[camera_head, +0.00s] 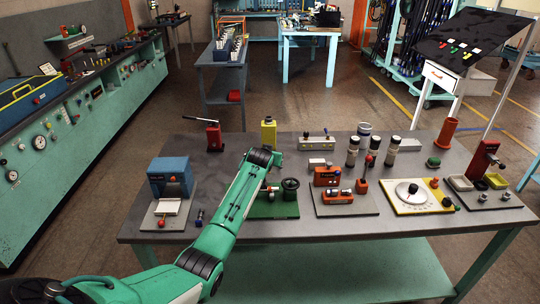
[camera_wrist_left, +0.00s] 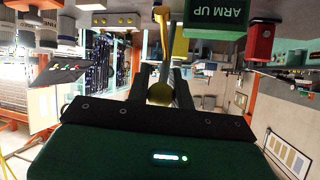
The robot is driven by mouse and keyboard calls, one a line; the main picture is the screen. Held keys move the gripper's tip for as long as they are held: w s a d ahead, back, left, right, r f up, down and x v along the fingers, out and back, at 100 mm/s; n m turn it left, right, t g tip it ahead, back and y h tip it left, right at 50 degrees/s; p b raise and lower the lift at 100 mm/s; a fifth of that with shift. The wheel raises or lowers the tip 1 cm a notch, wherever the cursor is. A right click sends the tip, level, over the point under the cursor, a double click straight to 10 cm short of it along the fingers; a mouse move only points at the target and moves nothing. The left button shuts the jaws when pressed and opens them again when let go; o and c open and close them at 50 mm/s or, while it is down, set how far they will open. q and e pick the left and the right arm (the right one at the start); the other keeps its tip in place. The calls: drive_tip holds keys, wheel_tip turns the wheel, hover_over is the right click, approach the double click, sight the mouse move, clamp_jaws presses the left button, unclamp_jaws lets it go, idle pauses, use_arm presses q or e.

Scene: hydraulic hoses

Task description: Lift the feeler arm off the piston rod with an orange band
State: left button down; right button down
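My left arm reaches over the table to the device on a green base (camera_head: 272,205) with a black handwheel (camera_head: 290,184). Its own dark wrist hides the fingers in the head view. In the left wrist view, the two dark fingers of my left gripper (camera_wrist_left: 161,88) stand on either side of a round yellow knob (camera_wrist_left: 160,94). A thin yellow bar (camera_wrist_left: 164,30), probably the feeler arm, runs up from there. I cannot tell whether the fingers press on it. A green block marked "ARM UP" (camera_wrist_left: 222,14) is close by. I cannot make out a piston rod with an orange band. My right gripper is not in view.
A blue press (camera_head: 171,180) stands left of my arm. An orange device (camera_head: 330,178) and a dial plate (camera_head: 411,195) stand right. A yellow block (camera_head: 268,132) and dark cylinders (camera_head: 352,152) stand behind. The grey table's (camera_head: 400,226) front edge is mostly clear.

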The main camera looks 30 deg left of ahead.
use_arm(q)
drive_tip(key=c, duration=1.4)
unclamp_jaws()
drive_tip(key=shift+a, duration=0.1)
drive_tip(key=shift+o, duration=1)
drive_tip(key=shift+f, duration=0.15)
drive_tip(key=b+v, duration=0.3)
drive_tip(key=v, duration=1)
drive_tip(key=shift+s+r, duration=0.25)
drive_tip(key=shift+r, duration=0.05)
